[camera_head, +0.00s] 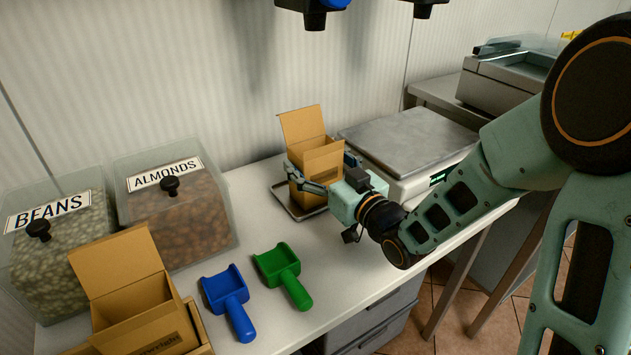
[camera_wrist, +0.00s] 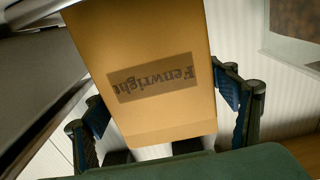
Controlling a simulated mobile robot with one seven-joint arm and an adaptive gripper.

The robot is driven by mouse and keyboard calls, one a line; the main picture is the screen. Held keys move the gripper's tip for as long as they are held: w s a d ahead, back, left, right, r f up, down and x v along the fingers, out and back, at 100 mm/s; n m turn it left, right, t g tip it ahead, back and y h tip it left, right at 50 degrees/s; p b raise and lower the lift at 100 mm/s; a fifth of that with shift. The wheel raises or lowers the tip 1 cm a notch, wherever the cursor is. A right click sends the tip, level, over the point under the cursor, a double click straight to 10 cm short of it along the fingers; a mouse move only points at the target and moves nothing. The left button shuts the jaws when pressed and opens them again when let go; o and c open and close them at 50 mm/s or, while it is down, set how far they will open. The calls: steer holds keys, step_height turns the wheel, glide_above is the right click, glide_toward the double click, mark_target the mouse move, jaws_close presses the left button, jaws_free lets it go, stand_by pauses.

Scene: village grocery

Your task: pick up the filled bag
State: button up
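No cloth or plastic bag shows. An open tan carton (camera_head: 318,160) stands upright with its flap raised on a small metal tray (camera_head: 283,201) beside the scale. In the wrist view the carton (camera_wrist: 150,45) fills the middle, with a dark "Fenwright" label that appears upside down. My gripper (camera_head: 319,174) is at the carton, with one finger on each side. In the wrist view my gripper (camera_wrist: 165,98) is open around it, with narrow gaps seeming to show beside the fingers. The carton's contents are hidden. A second open carton (camera_head: 145,310) stands at the front left.
A flat-topped scale (camera_head: 410,135) stands right of the tray, close to my arm. Clear bins of beans (camera_head: 60,240) and almonds (camera_head: 175,205) stand left. A blue scoop (camera_head: 228,300) and a green scoop (camera_head: 283,272) lie on the white counter (camera_head: 345,262), which is bare in front of my gripper.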

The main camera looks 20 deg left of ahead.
steer(key=c, duration=1.2)
steer(key=shift+c, duration=1.4)
steer(key=shift+r, duration=0.15)
